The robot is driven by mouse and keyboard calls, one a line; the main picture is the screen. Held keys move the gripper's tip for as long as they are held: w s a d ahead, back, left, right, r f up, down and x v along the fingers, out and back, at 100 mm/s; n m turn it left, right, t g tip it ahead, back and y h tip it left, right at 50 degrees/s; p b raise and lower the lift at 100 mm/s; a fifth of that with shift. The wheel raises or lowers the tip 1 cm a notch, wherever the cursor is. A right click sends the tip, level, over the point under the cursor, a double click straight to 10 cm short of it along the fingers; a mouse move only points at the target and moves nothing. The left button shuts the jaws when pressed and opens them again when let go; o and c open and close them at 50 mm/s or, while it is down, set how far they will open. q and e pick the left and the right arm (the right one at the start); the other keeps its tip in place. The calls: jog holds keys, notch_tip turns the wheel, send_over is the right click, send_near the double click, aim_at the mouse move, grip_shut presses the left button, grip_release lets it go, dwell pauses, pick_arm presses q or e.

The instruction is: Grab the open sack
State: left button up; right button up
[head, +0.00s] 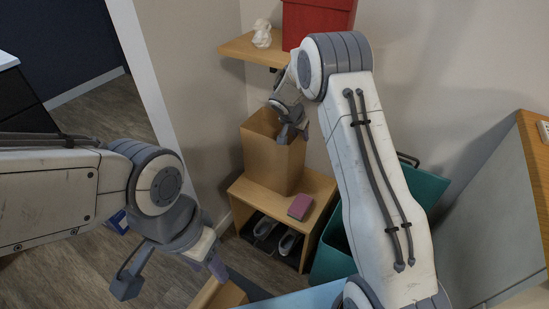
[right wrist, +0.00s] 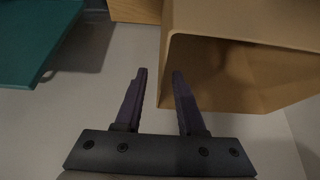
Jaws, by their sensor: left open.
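The open sack (head: 272,158) is a tall brown paper bag standing upright on a low wooden bench, its mouth facing up. My right gripper (head: 292,130) is at the right side of the sack's mouth, fingers pointing down. In the right wrist view, the right gripper (right wrist: 159,75) is open. The sack's rim edge (right wrist: 166,70) lies between its two fingers, one appearing outside and one over the opening; I cannot tell whether they touch it. My left gripper (head: 170,272) is open and empty, low at the front left, away from the sack.
The wooden bench (head: 245,190) carries a pink box (head: 300,207), with shoes (head: 287,242) below. A teal bin (head: 330,262) stands to the right. Above is a shelf (head: 245,49) with a white figurine (head: 262,34) and a red box (head: 318,20). Floor is open at left.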

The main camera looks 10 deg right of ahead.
jog(key=x, duration=0.4)
jog(key=shift+s+a+f, duration=0.1)
grip_shut()
dwell(1.3)
